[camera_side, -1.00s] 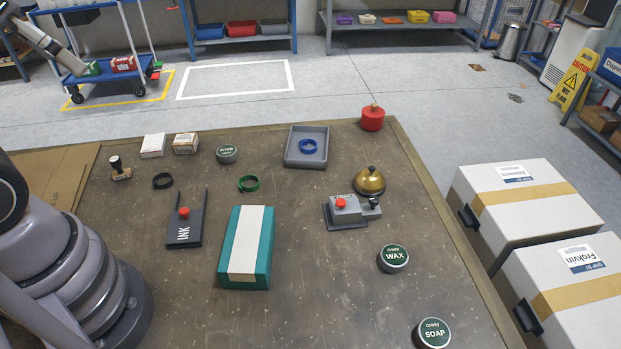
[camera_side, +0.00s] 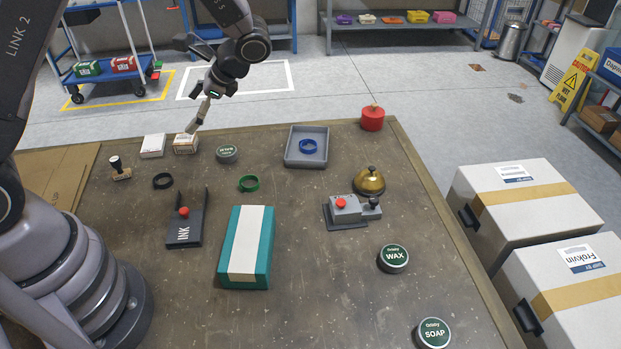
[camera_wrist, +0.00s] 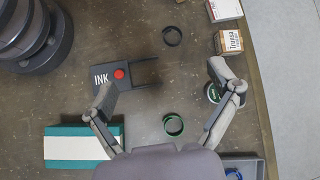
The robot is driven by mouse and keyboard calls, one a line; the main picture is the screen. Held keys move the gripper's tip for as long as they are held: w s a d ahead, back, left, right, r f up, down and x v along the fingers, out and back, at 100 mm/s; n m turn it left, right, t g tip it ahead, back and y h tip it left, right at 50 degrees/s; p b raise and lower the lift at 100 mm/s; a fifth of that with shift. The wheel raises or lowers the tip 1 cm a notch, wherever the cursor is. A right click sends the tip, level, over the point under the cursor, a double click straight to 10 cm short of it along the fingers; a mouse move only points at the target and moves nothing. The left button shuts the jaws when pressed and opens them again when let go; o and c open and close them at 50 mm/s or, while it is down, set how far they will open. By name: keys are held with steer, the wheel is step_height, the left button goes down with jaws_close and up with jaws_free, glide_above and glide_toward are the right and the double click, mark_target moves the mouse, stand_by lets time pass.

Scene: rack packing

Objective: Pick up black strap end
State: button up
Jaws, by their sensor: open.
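The black strap (camera_side: 162,181) lies as a small loop on the table at the left, between the wooden-handled stamp and the ink pad. It also shows in the wrist view (camera_wrist: 172,36), near the top middle, ahead of my fingers and apart from them. My gripper (camera_side: 192,127) is above the far left part of the table, over the small boxes in the side view. The strap's end cannot be told apart at this size.
A grey tray (camera_side: 292,160) holds a blue loop (camera_side: 308,146).

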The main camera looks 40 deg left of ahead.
steer(key=f+m+y, duration=0.1)
steer(key=f, duration=0.4)
steer(key=a+f+m+y, duration=0.1)
steer(key=f+m+y, duration=0.1)
steer(key=f, duration=0.4)
steer(key=a+f+m+g+y, duration=0.1)
steer(key=f+m, duration=0.1)
steer(key=f, duration=0.4)
steer(key=shift+w+y, duration=0.25)
steer(key=shift+y, duration=0.15)
glide_toward(156, 181)
steer(key=shift+s+a+f, duration=0.1)
steer(key=shift+s, duration=0.15)
steer(key=x, duration=0.5)
steer(key=shift+a+f, duration=0.2)
steer(key=shift+a, duration=0.2)
steer(key=c, duration=0.8)
